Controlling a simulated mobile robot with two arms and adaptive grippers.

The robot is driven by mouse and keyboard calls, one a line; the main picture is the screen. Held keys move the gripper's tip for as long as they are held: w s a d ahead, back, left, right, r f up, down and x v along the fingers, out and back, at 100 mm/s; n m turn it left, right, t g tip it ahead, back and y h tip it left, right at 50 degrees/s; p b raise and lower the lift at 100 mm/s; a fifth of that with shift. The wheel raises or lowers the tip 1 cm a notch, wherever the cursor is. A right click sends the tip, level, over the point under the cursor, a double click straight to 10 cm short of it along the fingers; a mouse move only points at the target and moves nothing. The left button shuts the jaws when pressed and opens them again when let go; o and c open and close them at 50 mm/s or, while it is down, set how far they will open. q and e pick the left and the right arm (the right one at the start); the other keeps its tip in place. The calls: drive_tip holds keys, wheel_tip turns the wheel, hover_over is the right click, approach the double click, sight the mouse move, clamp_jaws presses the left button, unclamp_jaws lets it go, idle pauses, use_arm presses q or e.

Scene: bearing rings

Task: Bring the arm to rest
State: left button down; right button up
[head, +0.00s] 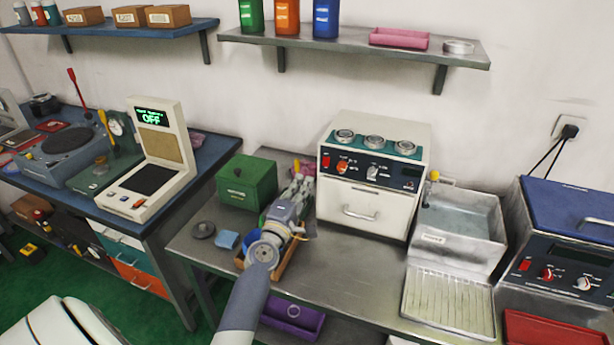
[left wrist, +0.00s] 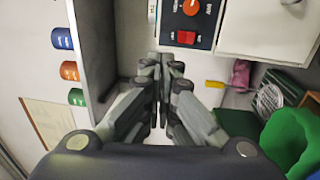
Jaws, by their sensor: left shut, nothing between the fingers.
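My left arm reaches in from the bottom of the head view. Its gripper (head: 303,180) is over the metal bench, between the green box and the white oven. The fingers are together with nothing between them. In the left wrist view the closed fingertips (left wrist: 163,72) point toward the oven's control panel (left wrist: 190,22). Three metal rings (head: 374,141) sit on top of the white oven (head: 362,205), apart from the gripper. My right gripper is not in view.
A green box (head: 246,183) stands left of the gripper. A wooden tray (head: 284,262) lies partly hidden under my arm. A dark disc (head: 203,230) and a blue block (head: 227,240) lie at the left. A sink-like basin (head: 458,225) is to the right. The bench's front middle is clear.

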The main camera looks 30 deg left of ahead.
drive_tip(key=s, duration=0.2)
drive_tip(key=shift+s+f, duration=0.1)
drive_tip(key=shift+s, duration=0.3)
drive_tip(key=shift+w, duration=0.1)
